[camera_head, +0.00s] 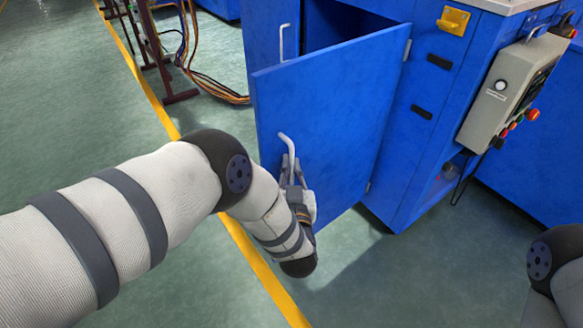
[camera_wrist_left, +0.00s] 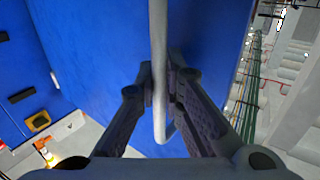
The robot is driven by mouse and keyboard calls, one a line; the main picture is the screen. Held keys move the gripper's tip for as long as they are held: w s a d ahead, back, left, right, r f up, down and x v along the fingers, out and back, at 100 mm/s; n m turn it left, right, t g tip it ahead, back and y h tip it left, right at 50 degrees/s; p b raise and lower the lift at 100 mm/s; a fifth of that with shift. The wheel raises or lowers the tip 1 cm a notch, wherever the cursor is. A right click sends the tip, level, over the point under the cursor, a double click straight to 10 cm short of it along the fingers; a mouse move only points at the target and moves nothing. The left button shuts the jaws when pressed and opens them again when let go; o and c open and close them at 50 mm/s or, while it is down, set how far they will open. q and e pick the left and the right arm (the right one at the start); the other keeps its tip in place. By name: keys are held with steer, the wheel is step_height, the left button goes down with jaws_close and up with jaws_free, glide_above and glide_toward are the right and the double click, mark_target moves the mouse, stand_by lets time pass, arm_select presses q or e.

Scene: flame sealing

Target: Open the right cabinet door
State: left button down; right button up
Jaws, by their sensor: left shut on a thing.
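The blue right cabinet door (camera_head: 330,110) stands swung open, hinged at its right edge, with the dark cabinet opening (camera_head: 330,22) showing above and behind it. A grey bar handle (camera_head: 288,146) is on the door's outer face near its free edge. My left gripper (camera_head: 292,180) is shut on this handle. In the left wrist view the handle (camera_wrist_left: 158,60) runs between the two fingers (camera_wrist_left: 160,92), with the blue door face (camera_wrist_left: 100,50) behind it. My right gripper is out of view; only part of my right arm shows at the lower right in the head view.
Another handle (camera_head: 283,42) is on the blue panel left of the opening. A grey control box (camera_head: 508,85) with coloured buttons hangs on the right. Cables (camera_head: 200,85) and a dark red stand (camera_head: 165,60) are at the upper left. The green floor (camera_head: 90,130) left of the door is clear.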

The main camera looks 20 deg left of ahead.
arm_select(q)
steer(key=c, duration=1.7)
jaws_free()
steer(key=shift+s+a+f, duration=0.1)
steer(key=shift+s+a, duration=0.05)
steer(key=v, duration=1.2)
